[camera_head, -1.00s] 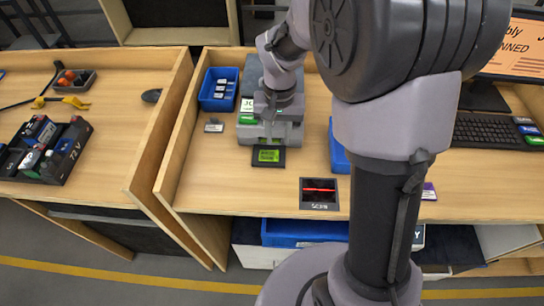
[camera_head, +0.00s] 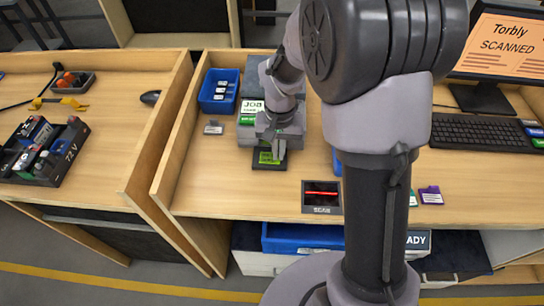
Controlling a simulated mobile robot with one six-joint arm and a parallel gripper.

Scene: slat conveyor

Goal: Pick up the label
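I cannot make out a separate loose label with certainty. The grey label printer (camera_head: 251,72) stands at the back of the middle bench, with a white and green "JOB" card (camera_head: 251,107) on its left side. A dark unit with a lit green display (camera_head: 267,159) sits at the printer's front. My gripper (camera_head: 273,152) points down at the printer's front, just over the display, and partly covers it. Its fingers are small and grey against the grey printer, so their gap and anything between them are unclear.
A blue bin (camera_head: 219,91) with white tags stands left of the printer, with a small tag holder (camera_head: 213,128) below it. A scan pad (camera_head: 321,197) with a red line lies at the front edge. A monitor (camera_head: 503,48) and keyboard (camera_head: 478,133) stand at right.

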